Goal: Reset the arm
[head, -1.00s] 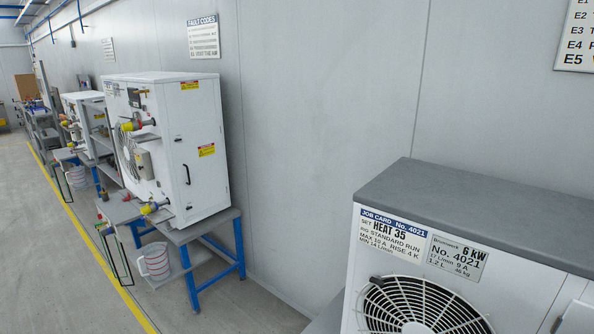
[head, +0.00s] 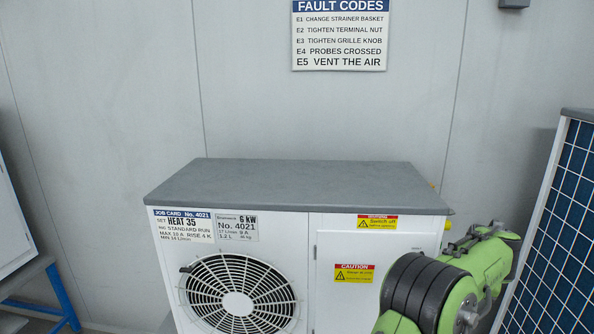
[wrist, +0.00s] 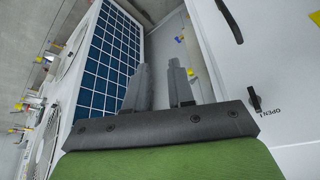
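My gripper (wrist: 160,67) shows in the wrist view with its two grey fingers apart and nothing between them. It is open, beside a white cabinet side (wrist: 285,50) with a dark handle and a knob marked OPEN. My green and black arm (head: 440,290) stands folded at the lower right of the head view, in front of the right end of the white pump unit (head: 330,290). The gripper itself does not show in the head view.
The unit has a grey top (head: 300,185), a fan grille (head: 238,297) and a job card (head: 183,226). A blue-celled panel (head: 560,235) stands close on the right. A fault codes sign (head: 339,36) hangs on the wall. A blue stand (head: 45,300) is at the left.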

